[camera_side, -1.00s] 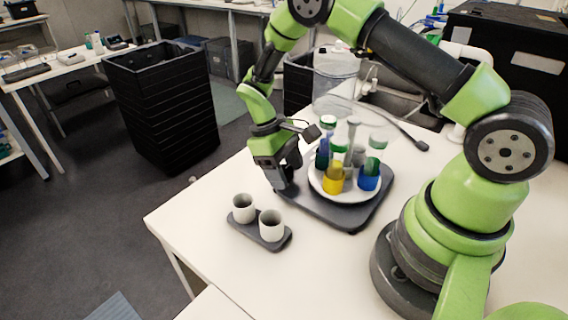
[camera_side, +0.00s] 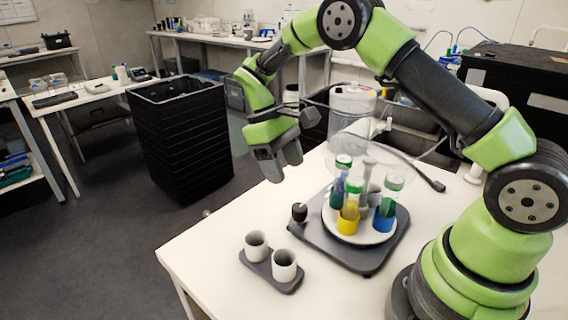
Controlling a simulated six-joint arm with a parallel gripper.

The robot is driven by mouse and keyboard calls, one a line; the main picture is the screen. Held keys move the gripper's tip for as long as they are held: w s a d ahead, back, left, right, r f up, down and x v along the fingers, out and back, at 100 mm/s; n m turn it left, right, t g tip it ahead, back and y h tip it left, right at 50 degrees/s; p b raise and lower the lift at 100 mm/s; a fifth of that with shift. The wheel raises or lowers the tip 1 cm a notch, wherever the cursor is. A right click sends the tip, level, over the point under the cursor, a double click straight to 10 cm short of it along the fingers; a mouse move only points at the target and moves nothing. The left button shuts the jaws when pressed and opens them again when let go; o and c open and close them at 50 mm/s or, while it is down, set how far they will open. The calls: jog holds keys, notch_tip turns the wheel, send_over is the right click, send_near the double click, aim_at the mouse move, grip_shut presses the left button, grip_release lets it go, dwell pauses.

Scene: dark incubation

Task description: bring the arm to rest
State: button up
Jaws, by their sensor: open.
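My gripper (camera_side: 283,166) is in the air above the back left edge of the white table (camera_side: 215,248). Its jaws are open, point down and hold nothing. Below and to its right, a dark grey base (camera_side: 345,255) carries a round white holder (camera_side: 358,238) with several capped tubes, among them a yellow one (camera_side: 348,215) and a blue one (camera_side: 385,214). A small black knob (camera_side: 299,212) stands on the left corner of the base, apart from my gripper.
A small dark tray (camera_side: 271,272) with two white cups (camera_side: 256,246) stands at the front left of the table. A tall black bin (camera_side: 185,140) stands on the floor to the left.

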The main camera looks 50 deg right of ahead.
jog(key=s+a+r+m+t+y, duration=0.1)
jog(key=s+r+t, duration=0.2)
jog(key=r, duration=0.4)
jog(key=s+a+r+m+t, duration=0.1)
jog(key=s+r+t, duration=0.15)
jog(key=r, duration=0.55)
jog(key=s+a+r+m+t, duration=0.1)
jog(key=s+t, duration=0.2)
jog(key=s, duration=0.4)
jog(key=s+a+r+m+t+y, duration=0.1)
jog(key=s+r+m+t, duration=0.1)
jog(key=s, duration=0.5)
jog(key=shift+r+m+t+y, duration=0.2)
jog(key=shift+m+t+y, duration=0.1)
jog(key=shift+t, duration=0.25)
